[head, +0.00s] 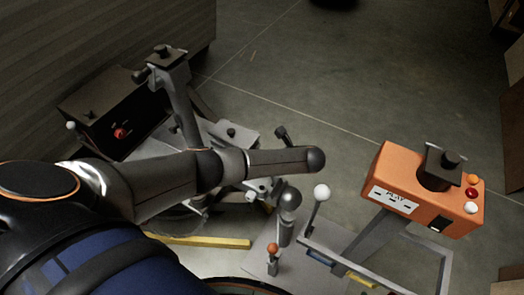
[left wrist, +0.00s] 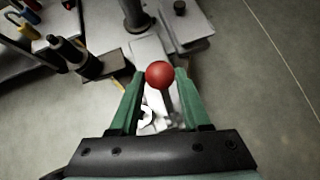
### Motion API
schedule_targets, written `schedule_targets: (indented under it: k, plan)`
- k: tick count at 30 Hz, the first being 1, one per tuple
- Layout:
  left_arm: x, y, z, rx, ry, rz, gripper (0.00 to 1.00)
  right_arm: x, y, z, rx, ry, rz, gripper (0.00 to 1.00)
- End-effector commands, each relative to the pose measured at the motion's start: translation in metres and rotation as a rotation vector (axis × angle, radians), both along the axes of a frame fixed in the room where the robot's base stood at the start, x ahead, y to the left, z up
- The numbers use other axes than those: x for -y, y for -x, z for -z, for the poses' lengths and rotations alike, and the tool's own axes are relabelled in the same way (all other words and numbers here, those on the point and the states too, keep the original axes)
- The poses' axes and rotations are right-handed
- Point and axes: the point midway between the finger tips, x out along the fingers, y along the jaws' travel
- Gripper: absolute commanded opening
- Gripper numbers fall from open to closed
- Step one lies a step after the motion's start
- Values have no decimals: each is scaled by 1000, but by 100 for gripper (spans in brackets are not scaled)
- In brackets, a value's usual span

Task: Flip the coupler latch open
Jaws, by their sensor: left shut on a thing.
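My left gripper's green fingers (left wrist: 158,84) are in the left wrist view, one on each side of a red ball knob (left wrist: 159,74). They are shut on this knobbed lever. A pale metal piece (left wrist: 155,118) shows between the fingers, below the knob. I take the red-knobbed lever to be the coupler latch, but how far it is turned cannot be told. In the head view my left arm crosses the grey trailer frame (head: 225,130) and my left fingers are hidden. My right gripper is not in view.
An orange control box (head: 428,188) with several buttons stands at the right on a grey stand. A white-knobbed lever (head: 320,192) and an orange-knobbed lever (head: 272,248) rise near the front. A dark box (head: 115,117) sits at the left.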

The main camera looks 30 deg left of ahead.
Motion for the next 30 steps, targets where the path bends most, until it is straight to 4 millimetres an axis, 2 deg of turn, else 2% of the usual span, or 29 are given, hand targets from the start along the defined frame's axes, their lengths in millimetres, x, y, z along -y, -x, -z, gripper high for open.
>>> schedule_targets:
  k: [1,15,16,23,30]
  plan:
    - [13,0,4,-2,29,15,0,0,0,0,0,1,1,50]
    - [16,0,5,-1,30,17,0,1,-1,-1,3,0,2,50]
    - [16,0,5,-1,30,17,49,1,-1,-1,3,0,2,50]
    - [12,0,3,0,22,12,74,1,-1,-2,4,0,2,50]
    - [10,0,2,0,17,10,76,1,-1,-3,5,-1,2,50]
